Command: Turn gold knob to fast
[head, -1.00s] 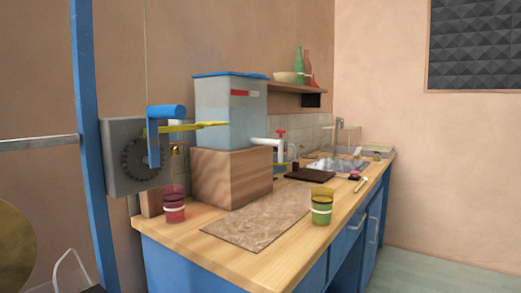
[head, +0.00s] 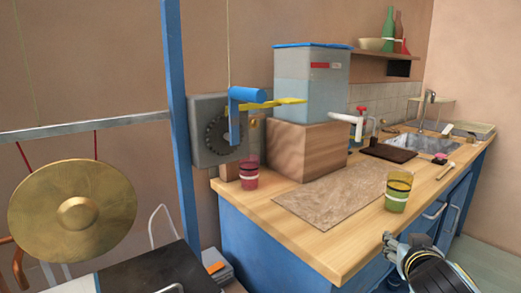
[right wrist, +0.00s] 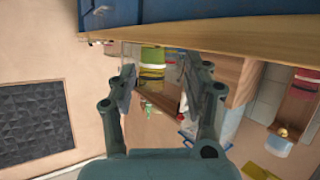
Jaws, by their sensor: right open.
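A small gold-coloured piece (head: 254,122), perhaps the gold knob, shows on the wall just right of the grey box with a dark gear (head: 216,134). It is too small to read any marking, and a blue crank handle (head: 246,97) is partly in front of the box. My right gripper (head: 390,243) is at the lower right of the head view, in front of the counter and well away from the gold piece. In the right wrist view my right gripper (right wrist: 156,82) has its fingers apart with nothing held. My left gripper is not in view.
A wooden counter (head: 262,222) holds a red cup (head: 248,178), a green-yellow cup (head: 397,198), a wooden block (head: 300,152) under a clear water tank (head: 308,90), and a sink (head: 425,143). A gong (head: 50,215) hangs at left from a frame with a blue post (head: 178,100).

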